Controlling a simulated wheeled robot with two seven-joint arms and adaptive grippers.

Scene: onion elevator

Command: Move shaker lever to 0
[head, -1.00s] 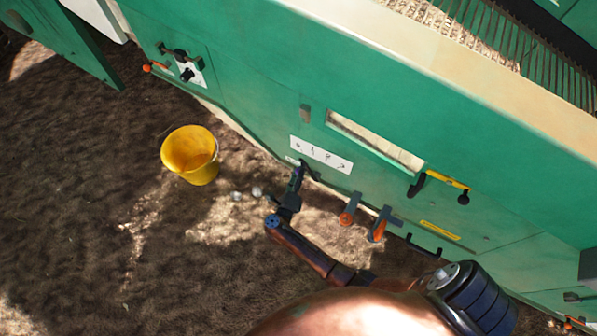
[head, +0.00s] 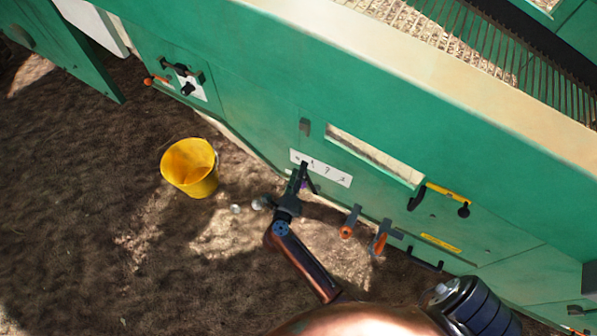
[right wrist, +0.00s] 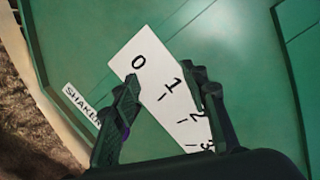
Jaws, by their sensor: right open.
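The white scale plate (head: 338,177) is on the green machine's side, with marks 0 to 3 legible in the right wrist view (right wrist: 150,77). The 0 is at its upper left end there. A small SHAKER label (right wrist: 82,104) is left of the plate. My right gripper (head: 309,178) is at the plate's left part, with its fingers spread. In the right wrist view its fingers (right wrist: 161,80) stand either side of the plate's middle marks. I cannot make out the shaker lever; the gripper may hide it. My left gripper is not in view.
Two orange-tipped levers (head: 347,231) (head: 379,243) stick out right of my gripper. A yellow-marked handle (head: 447,198) is farther right. A yellow bucket (head: 190,169) stands on the soil at left. The ground between bucket and machine is mostly free.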

